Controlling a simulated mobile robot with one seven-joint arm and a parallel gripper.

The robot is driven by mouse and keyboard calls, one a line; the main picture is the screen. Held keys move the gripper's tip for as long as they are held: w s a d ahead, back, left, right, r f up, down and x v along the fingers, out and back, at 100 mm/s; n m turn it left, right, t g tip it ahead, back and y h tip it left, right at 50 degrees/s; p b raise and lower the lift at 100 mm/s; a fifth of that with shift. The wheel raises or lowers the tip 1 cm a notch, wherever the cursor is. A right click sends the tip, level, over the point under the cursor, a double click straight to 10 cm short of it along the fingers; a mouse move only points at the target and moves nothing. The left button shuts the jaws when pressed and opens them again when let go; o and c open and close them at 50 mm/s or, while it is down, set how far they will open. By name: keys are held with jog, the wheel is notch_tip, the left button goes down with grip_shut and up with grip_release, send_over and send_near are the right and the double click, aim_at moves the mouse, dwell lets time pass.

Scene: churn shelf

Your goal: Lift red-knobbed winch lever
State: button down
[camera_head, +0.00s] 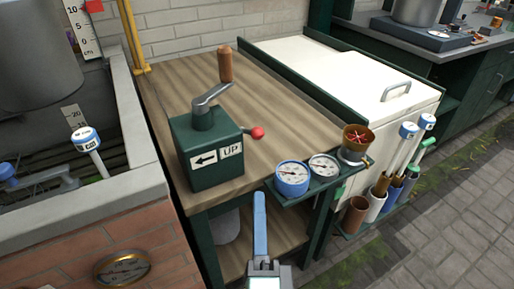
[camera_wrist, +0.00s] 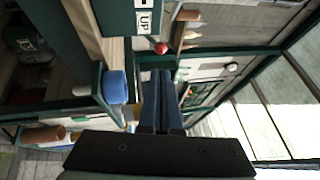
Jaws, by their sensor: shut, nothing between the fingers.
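The winch is a dark green box (camera_head: 207,150) on a wooden bench top, with a left arrow and an "UP" label on its front. Its short lever ends in a red knob (camera_head: 257,133) on the right side. A grey crank with a brown wooden handle (camera_head: 225,66) rises from the box. My gripper (camera_head: 259,197) is shut and empty, in front of and below the knob in the head view. In the wrist view, my fingers (camera_wrist: 158,73) are together and the red knob (camera_wrist: 161,48) shows just beyond their tips, apart from them in the picture.
A blue-rimmed gauge (camera_head: 292,178), a smaller gauge (camera_head: 323,165) and a brown cup (camera_head: 356,141) sit on a ledge right of my gripper. Tubes with tools hang by the white chest (camera_head: 350,80). A brick-sided tank (camera_head: 90,235) stands left. Paving at right is clear.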

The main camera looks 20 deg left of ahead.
aim_at(255, 131)
jog(key=p+x, duration=0.2)
jog(key=x, duration=0.9)
jog(key=shift+w+a, duration=0.1)
jog(key=shift+w, duration=0.05)
jog(key=shift+r+p, duration=0.2)
jog(key=shift+p, duration=0.35)
jog(key=shift+r+p, duration=0.4)
jog(key=shift+p, duration=0.6)
jog(key=g+p, duration=0.1)
jog(key=p, duration=0.2)
jog(key=r+n+p, duration=0.1)
jog(key=p, duration=0.2)
jog(key=shift+w+a+g, duration=0.25)
jog(key=shift+a+g, duration=0.05)
jog(key=shift+g, duration=0.1)
jog(key=shift+f, duration=0.15)
jog(key=shift+s, duration=0.1)
